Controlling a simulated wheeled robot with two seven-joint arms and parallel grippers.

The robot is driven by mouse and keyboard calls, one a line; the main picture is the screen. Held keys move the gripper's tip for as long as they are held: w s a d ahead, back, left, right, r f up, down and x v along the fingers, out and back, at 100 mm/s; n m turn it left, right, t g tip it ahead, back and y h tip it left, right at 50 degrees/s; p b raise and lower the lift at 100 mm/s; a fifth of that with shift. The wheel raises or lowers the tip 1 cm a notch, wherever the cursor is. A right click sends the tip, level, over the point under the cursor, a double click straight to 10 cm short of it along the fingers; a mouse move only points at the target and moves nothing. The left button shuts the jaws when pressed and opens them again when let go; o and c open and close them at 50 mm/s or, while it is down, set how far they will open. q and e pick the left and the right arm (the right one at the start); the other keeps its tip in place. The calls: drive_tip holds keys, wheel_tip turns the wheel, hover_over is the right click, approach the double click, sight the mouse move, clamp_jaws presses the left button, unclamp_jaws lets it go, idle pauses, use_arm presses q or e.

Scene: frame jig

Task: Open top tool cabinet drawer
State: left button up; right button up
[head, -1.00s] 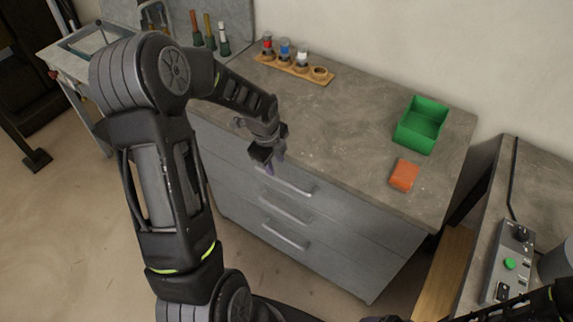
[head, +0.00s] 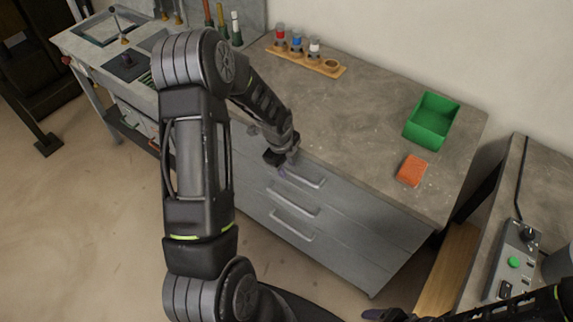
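The grey tool cabinet (head: 340,240) stands in the middle of the head view, with several drawers stacked in its front. The top drawer's bar handle (head: 310,181) shows just under the worktop, and the drawer front looks flush with the others. My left gripper (head: 280,165) points down at the left end of this handle, in front of the cabinet's front edge. It partly covers the handle's end; I cannot tell whether it touches it. Its fingertips are small and partly hidden, so their opening is unclear. Part of my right gripper (head: 380,314) shows at the bottom edge, away from the cabinet.
On the worktop are a green bin (head: 432,121), an orange block (head: 411,171) and a wooden rack (head: 308,61) with small bottles. A control box (head: 514,258) sits on the right-hand bench. The floor before the drawers is clear.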

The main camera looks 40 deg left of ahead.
use_arm(q)
drive_tip(key=shift+f, duration=0.2)
drive_tip(key=shift+c, duration=0.2)
clamp_jaws()
idle(1.1)
